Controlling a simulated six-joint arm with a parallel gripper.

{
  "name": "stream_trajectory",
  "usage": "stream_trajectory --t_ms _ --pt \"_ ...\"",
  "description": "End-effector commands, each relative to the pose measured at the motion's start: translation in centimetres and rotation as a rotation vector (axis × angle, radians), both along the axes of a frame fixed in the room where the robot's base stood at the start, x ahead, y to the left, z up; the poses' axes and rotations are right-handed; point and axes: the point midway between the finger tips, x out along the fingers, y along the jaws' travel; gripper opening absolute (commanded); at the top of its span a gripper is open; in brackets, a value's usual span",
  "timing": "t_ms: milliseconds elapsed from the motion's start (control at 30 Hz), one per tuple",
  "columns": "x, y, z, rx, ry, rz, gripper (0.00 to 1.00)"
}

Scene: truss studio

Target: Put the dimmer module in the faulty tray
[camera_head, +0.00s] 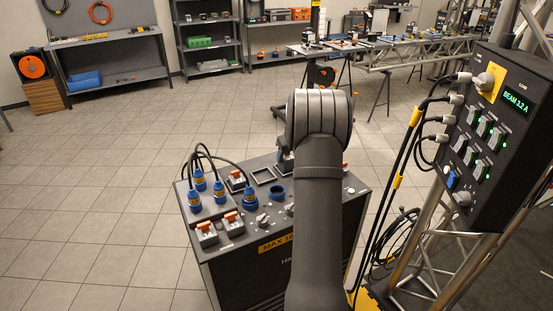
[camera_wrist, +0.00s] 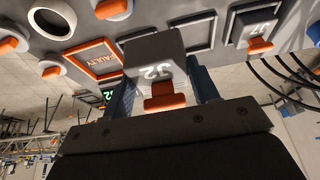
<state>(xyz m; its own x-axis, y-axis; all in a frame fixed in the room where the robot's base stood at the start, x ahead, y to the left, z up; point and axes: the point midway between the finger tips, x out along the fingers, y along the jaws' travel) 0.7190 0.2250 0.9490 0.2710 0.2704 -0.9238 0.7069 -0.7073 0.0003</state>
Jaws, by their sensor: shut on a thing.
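The dimmer module (camera_wrist: 148,48), a grey block with white digits and an orange latch, is between the two blue-grey fingers of my gripper (camera_wrist: 162,88) in the wrist view. My gripper is shut on it. I cannot tell whether the module touches the panel.
An empty dark-rimmed frame (camera_wrist: 198,38) and another module with an orange latch (camera_wrist: 259,45) lie to the right. The head view shows the console (camera_head: 222,265) with blue plugs (camera_head: 198,180) and cables at its left. A tall panel with green-lit switches (camera_head: 505,130) stands at right.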

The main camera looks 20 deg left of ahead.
Motion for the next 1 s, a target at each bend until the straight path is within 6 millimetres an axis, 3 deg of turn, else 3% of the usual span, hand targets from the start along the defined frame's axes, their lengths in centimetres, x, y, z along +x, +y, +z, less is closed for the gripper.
stream_trajectory --t_ms 167,500,700,867,1000 --pt "1.1 -2.1 0.7 0.001 0.0 -0.027 0.23" --pt "9.3 -10.5 1.0 0.001 -0.002 -0.256 0.23" --pt "12.1 -14.5 1.1 0.001 -0.002 -0.36 0.23" --pt "13.0 -15.1 0.7 0.002 -0.003 -0.39 0.23" --pt "13.9 -12.6 -1.0 0.001 -0.002 -0.389 0.23"
